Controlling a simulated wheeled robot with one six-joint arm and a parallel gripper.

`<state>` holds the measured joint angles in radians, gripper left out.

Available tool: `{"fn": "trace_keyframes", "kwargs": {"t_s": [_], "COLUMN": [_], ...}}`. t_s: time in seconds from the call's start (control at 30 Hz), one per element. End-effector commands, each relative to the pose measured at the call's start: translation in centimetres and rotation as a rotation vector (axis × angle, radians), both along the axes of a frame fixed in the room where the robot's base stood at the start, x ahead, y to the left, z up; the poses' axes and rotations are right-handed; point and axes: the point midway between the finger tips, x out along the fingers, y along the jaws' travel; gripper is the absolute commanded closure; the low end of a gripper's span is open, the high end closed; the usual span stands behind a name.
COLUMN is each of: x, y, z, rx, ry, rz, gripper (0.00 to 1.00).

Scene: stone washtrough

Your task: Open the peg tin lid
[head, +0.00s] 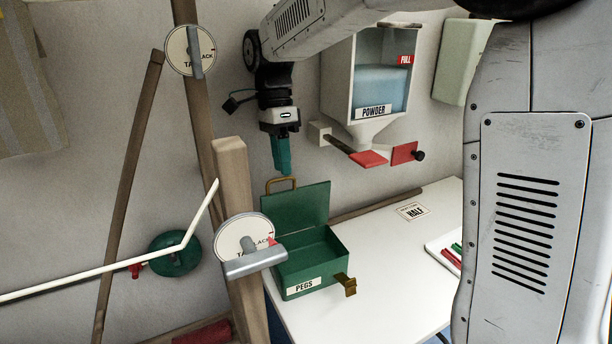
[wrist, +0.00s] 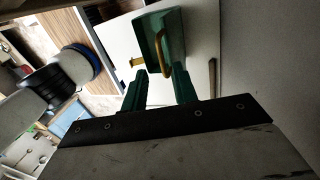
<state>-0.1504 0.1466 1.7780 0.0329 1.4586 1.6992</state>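The green peg tin (head: 310,290), labelled PEGS, stands on the white table. Its lid (head: 296,207) is raised and stands up at the back of the tin, so the inside shows. A brass handle (head: 281,184) is at the lid's top edge; it also shows in the wrist view (wrist: 178,46). A brass latch piece (head: 346,284) sticks out at the tin's front right. My gripper (head: 282,170) points down just above the handle. In the wrist view my gripper (wrist: 160,82) has its green fingers apart with nothing between them, and the handle lies beyond the tips.
A powder dispenser (head: 376,85) with red tabs hangs on the wall to the right. A wooden post with a round dial (head: 243,238) stands left of the tin. A card marked HALF (head: 413,211) and a white tray (head: 436,247) lie on the table, right of the tin.

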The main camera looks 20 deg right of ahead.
Motion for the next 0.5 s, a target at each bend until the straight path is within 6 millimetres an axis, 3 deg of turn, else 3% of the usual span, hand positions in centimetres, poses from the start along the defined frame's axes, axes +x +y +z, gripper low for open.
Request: {"fn": "trace_keyframes", "kwargs": {"t_s": [0.07,0.5], "x": [0.1,-9.9], "y": [0.0,-0.6], "z": [1.5,2.5], "rx": [0.001,0.001], "ry": [-0.004,-0.003], "rz": [0.0,0.003], "gripper": [0.71,0.71]}}
